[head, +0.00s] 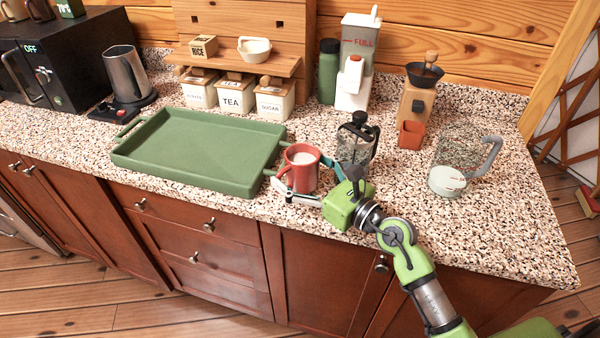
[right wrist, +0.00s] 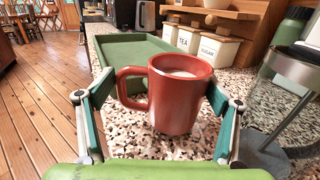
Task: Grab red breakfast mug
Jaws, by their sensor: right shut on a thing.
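The red mug (head: 301,169) stands upright on the speckled counter, just right of the green tray, with white contents near its top. It also shows in the right wrist view (right wrist: 180,98), with its handle to the left. My right gripper (head: 305,178) is around the mug, one finger on each side, shut on it. In the right wrist view my right gripper (right wrist: 158,100) has its left finger by the handle and its right finger against the mug's right wall. My left gripper is not in view.
The green tray (head: 240,187) lies close left of the mug. A French press (head: 354,145) stands close right. A glass measuring jug (head: 447,181) is farther right. Canisters (head: 236,98) line the back. The counter's front right is clear.

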